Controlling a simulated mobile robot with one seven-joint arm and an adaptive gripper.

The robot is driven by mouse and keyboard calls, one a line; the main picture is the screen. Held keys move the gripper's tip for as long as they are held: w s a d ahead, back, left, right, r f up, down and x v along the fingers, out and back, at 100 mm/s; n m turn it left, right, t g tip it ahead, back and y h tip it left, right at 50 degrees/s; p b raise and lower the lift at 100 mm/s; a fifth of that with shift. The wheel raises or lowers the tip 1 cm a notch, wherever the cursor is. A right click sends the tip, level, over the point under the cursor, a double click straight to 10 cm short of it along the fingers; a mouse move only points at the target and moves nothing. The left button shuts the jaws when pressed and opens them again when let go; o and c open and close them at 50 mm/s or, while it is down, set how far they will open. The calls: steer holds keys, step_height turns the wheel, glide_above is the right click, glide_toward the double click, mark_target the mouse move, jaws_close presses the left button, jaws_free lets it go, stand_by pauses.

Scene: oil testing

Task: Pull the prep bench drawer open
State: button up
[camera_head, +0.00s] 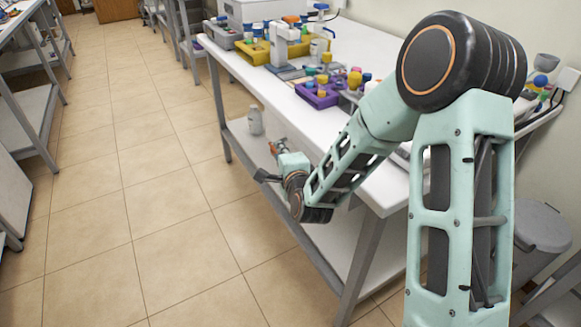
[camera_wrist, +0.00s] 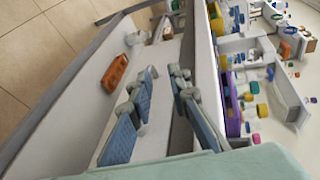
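The prep bench (camera_head: 345,50) is a long white-topped table on grey legs with a lower shelf. My gripper (camera_wrist: 164,86) is open, with blue-padded fingers apart and nothing held between them. In the head view my gripper hangs beside the bench's front, below the level of its top, and my wrist partly hides it. In the wrist view the bench's white front face (camera_wrist: 206,70) runs just right of the fingers. I cannot make out a separate drawer front or handle; that stretch of the bench is partly hidden by my arm in the head view.
A white bottle (camera_head: 255,120) and an orange item (camera_wrist: 115,72) are on the lower shelf. A purple rack (camera_head: 318,95) and a yellow tray (camera_head: 257,50) with coloured caps stand on top. A grey stool (camera_head: 541,226) is at right. The tiled aisle at left is clear.

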steer(key=s+d+f+m+b, duration=0.2)
steer(key=d+f+m, duration=0.3)
steer(key=m, duration=0.1)
steer(key=shift+m+t+h, duration=0.3)
steer(key=shift+t, duration=0.1)
steer(key=b+x, duration=0.2)
steer(key=x, duration=0.8)
steer(key=shift+w+a, duration=0.15)
steer(key=shift+w, duration=0.1)
jaws_close()
